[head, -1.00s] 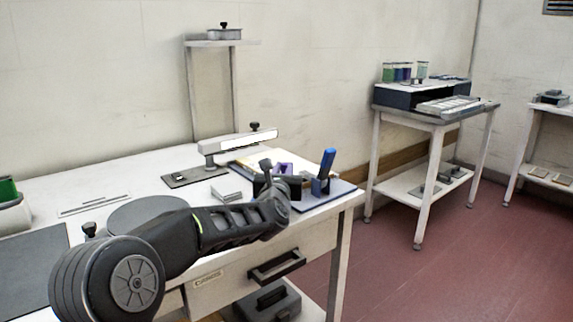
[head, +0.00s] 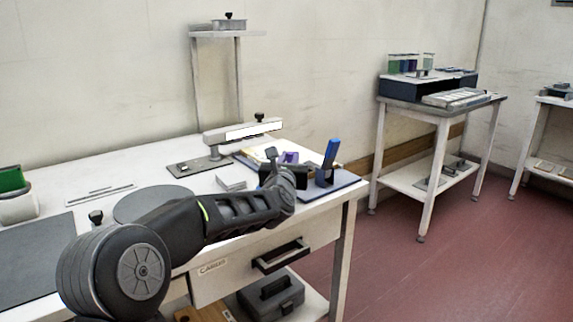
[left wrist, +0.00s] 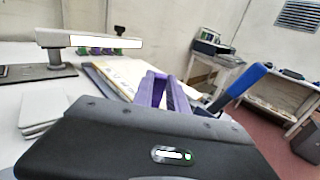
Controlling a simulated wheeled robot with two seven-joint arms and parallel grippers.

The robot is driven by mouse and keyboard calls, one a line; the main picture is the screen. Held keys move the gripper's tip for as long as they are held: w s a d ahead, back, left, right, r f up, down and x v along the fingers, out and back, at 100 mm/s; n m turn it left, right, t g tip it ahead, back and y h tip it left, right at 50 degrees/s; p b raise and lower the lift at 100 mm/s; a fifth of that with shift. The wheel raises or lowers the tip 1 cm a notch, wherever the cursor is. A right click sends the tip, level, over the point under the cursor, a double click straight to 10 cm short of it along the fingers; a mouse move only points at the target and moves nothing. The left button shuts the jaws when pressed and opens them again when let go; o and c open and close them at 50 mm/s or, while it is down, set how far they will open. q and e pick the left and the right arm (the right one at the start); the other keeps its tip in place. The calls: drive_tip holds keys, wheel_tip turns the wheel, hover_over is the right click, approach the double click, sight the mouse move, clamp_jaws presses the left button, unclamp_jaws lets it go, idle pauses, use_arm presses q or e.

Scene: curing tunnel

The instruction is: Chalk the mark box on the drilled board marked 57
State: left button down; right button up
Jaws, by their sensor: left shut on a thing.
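My left gripper (head: 289,160) is at the right end of the white bench, beside a blue-handled stick (head: 331,152). The stick stands tilted in a dark blue holder (head: 323,179). In the left wrist view, two purple bars, which look like fingers (left wrist: 166,90), reach forward from the black gripper body. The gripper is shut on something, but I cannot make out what. The blue handle (left wrist: 247,80) is to their right and apart. A tan sheet or board (left wrist: 128,74) lies beyond the bars. I cannot read a 57 or see a mark box. My right gripper is not in view.
A clamp-like post with a white arm (head: 243,131) stands behind my gripper. A small pale stack (head: 231,183) lies left of it. A round grey mat (head: 150,203) is farther left. A side table (head: 440,109) with jars stands across open red floor.

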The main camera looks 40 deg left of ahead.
use_arm(q)
drive_tip(key=shift+w+a+r+p, duration=0.1)
drive_tip(key=shift+a+r+p, duration=0.4)
drive_tip(key=shift+r, duration=0.15)
drive_tip(key=shift+d+r+p, duration=0.15)
drive_tip(key=shift+d+r, duration=0.15)
drive_tip(key=shift+r, duration=0.2)
drive_tip(key=shift+d+r+p, duration=0.15)
drive_tip(key=shift+d+r, duration=0.15)
drive_tip(key=shift+r, duration=0.2)
drive_tip(key=r+p, duration=0.2)
drive_tip(key=r, duration=0.2)
drive_tip(key=shift+a+r, duration=0.2)
